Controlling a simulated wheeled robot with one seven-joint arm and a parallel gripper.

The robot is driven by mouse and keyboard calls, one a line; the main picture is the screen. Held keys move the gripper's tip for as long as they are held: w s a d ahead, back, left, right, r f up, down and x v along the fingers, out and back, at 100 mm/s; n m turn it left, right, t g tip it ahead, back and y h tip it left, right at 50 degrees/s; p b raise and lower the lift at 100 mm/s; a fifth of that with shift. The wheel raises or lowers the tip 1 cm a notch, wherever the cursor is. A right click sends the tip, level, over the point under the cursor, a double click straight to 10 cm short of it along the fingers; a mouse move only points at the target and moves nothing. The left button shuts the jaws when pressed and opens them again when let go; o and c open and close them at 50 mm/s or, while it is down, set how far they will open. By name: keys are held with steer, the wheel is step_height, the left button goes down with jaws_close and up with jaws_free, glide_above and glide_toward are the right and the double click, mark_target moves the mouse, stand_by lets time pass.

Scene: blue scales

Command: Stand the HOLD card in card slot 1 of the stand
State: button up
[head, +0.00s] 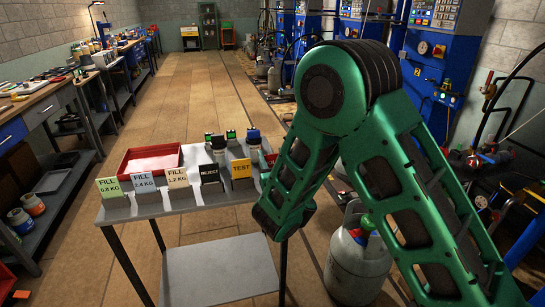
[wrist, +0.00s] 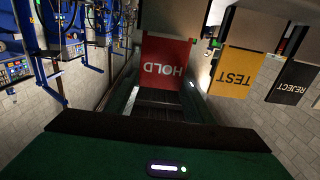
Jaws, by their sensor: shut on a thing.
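The red HOLD card (wrist: 166,65) is upside down in the wrist view, between the fingers of my gripper (wrist: 163,96). My gripper is shut on it. A dark holder-like block (wrist: 168,18) shows just beyond the card; I cannot tell whether the card still touches it. I cannot make out which part is the stand or card slot 1.
In the head view, the grey table (head: 180,232) carries FILL cards (head: 110,188), the REJECT card (head: 210,173), the TEST card (head: 242,169) and a red tray (head: 150,159). A gas cylinder (head: 358,262) stands right of the table. The floor (head: 195,85) behind is clear.

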steer(key=o, duration=1.5)
steer(key=shift+s, duration=0.1)
steer(key=v, duration=1)
steer(key=shift+s, duration=0.2)
steer(key=shift+d+r, duration=0.1)
steer(key=shift+d, duration=0.05)
